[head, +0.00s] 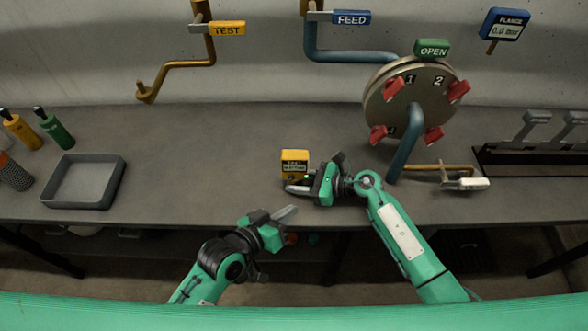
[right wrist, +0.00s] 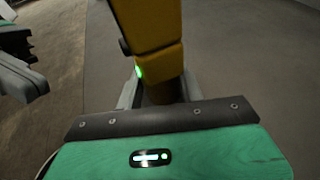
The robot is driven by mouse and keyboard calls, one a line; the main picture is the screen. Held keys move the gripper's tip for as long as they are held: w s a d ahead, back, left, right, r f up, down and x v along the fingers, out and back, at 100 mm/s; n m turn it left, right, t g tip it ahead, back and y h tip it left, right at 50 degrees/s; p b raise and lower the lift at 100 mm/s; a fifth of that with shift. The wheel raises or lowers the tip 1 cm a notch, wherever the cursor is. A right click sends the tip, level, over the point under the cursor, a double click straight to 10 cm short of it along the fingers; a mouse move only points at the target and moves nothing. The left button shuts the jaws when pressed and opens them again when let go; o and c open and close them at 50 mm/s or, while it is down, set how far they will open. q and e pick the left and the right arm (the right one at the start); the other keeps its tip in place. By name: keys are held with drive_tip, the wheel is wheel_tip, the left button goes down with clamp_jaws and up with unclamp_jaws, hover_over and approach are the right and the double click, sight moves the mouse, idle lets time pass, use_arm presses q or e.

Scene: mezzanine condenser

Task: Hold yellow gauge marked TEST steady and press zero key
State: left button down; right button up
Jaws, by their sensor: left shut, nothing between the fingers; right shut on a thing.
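The yellow gauge (head: 294,157) marked TEST stands on the bench near its front edge, with a dark display and a small green light low on its right. In the right wrist view the yellow gauge (right wrist: 150,30) rises upright between the fingers. My right gripper (head: 298,188) is shut on the lower part of the gauge. My left gripper (head: 290,214) is shut and empty, below and in front of the gauge at the bench's front edge, apart from it.
A grey tray (head: 118,180) and yellow and green bottles (head: 55,128) are at the left. A round flange (head: 440,110) with red clamps and a blue pipe stands at the right. A white-handled valve (head: 466,184) is right of my right arm. The bench between tray and gauge is clear.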

drive_tip(key=o, duration=0.8)
